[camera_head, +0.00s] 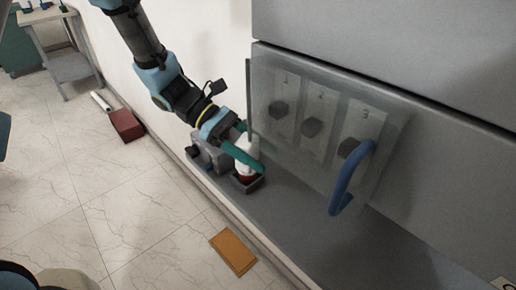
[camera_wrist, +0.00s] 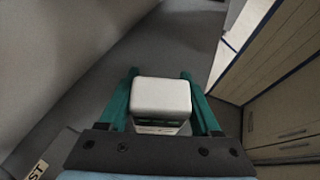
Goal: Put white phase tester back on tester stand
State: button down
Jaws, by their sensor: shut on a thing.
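The white phase tester (camera_head: 246,157) is upright between the green fingers of my gripper (camera_head: 252,148), with a red part at its lower end. The wrist view shows its white top (camera_wrist: 160,95) between the two fingers (camera_wrist: 160,78). My gripper is shut on it. A small dark open-topped holder, which looks like the tester stand (camera_head: 248,186), is directly under the tester on the grey ledge. The tester's lower end appears at or just inside this holder. I cannot tell whether it rests on the bottom.
A grey box (camera_head: 212,153) stands left of the holder, behind my gripper. A clear cover with a blue handle (camera_head: 352,178) hangs over numbered switches on the right. An orange-brown block (camera_head: 233,252) and a dark red box (camera_head: 126,125) lie on the floor.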

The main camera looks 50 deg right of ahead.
jog(key=shift+f, duration=0.15)
jog(key=shift+c, duration=0.4)
grip_release()
jog(key=shift+f, duration=0.1)
jog(key=b+v, duration=0.2)
jog(key=v, duration=1)
jog(key=shift+a, duration=0.1)
jog(key=w+a+f+m+t+y, duration=0.1)
jog(key=w+a+t, duration=0.3)
jog(key=a, duration=0.7)
jog(key=w+a+f+m+t+y, duration=0.1)
jog(key=w+a+t, duration=0.3)
jog(key=a, duration=0.8)
jog(key=w+a+f+m+t+y, duration=0.1)
jog(key=w+a+t, duration=0.4)
jog(key=a, duration=0.7)
jog(key=shift+a+m+t+y, duration=0.25)
jog(key=shift+m+t+y, duration=0.2)
jog(key=shift+m, duration=0.55)
